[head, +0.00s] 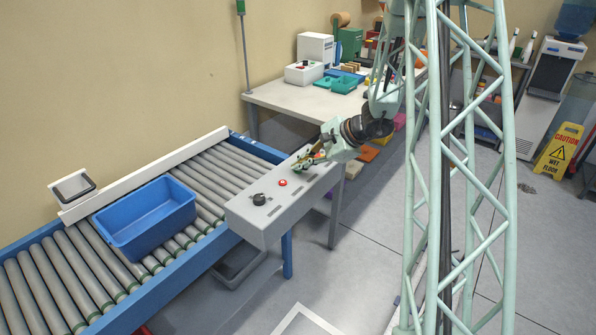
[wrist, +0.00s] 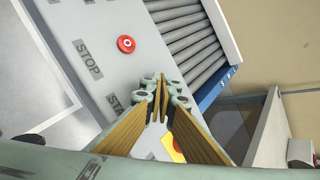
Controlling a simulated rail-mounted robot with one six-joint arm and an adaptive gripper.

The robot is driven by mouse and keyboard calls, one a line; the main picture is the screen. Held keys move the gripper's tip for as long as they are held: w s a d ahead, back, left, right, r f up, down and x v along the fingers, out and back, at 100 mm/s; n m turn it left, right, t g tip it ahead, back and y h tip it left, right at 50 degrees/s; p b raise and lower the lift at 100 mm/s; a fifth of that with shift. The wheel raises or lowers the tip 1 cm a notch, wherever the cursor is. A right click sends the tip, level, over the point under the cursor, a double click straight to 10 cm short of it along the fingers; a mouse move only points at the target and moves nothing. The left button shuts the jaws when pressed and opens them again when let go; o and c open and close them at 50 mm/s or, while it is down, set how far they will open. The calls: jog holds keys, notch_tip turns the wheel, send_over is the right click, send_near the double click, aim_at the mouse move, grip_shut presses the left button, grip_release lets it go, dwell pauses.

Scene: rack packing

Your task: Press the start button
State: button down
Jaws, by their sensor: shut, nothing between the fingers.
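A partly covered label (wrist: 115,103) begins with "STA". My gripper (head: 303,168) is over the right part of the box top. In the wrist view my gripper (wrist: 158,78) has its fingertips together, empty, over the panel near that label. The start button itself is not visible; my fingers cover that area. I cannot tell whether the tips touch anything.
A black knob (head: 259,198) is on the box's left part. A blue bin (head: 148,218) stands on the rollers (head: 62,262). A workbench (head: 290,97) with a white device (head: 304,73) and green trays is behind. A yellow wet-floor sign (head: 558,150) stands far right.

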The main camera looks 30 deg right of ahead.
aim_at(299, 172)
jog(key=shift+r, duration=0.8)
jog(key=shift+r+p, duration=0.15)
jog(key=shift+p, duration=0.15)
jog(key=shift+r+p, duration=1.05)
jog(key=shift+r, duration=1.3)
